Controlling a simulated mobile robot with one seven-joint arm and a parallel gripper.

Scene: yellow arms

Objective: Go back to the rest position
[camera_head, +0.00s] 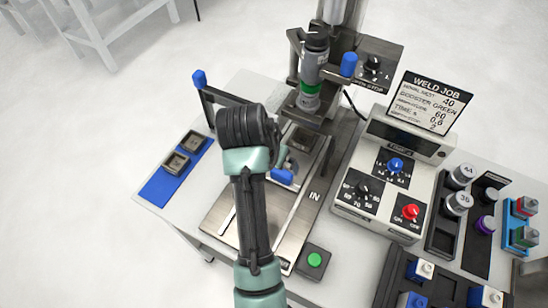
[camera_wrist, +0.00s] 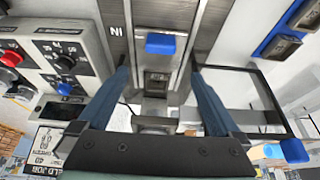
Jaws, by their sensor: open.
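My gripper (camera_wrist: 159,69) is open and empty in the wrist view, its two dark blue fingers spread apart. Between and beyond them lie the metal slide track (camera_wrist: 205,25) of the welding station and a blue slide handle (camera_wrist: 160,44). A dark square part or nest (camera_wrist: 157,82) sits between the fingers, apart from them. In the head view my arm rises from the bottom over the track (camera_head: 225,215), with the wrist beside the blue handle (camera_head: 281,177). My fingertips are mostly hidden there behind the wrist.
The press column with a green-banded head (camera_head: 312,75) stands just beyond my wrist. A guard frame with a blue knob (camera_head: 199,79) is at left. The control box (camera_head: 390,180) with a WELD JOB card (camera_head: 425,103), a green button (camera_head: 314,260) and part racks (camera_head: 460,205) are at right. A blue tray (camera_head: 158,188) lies left.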

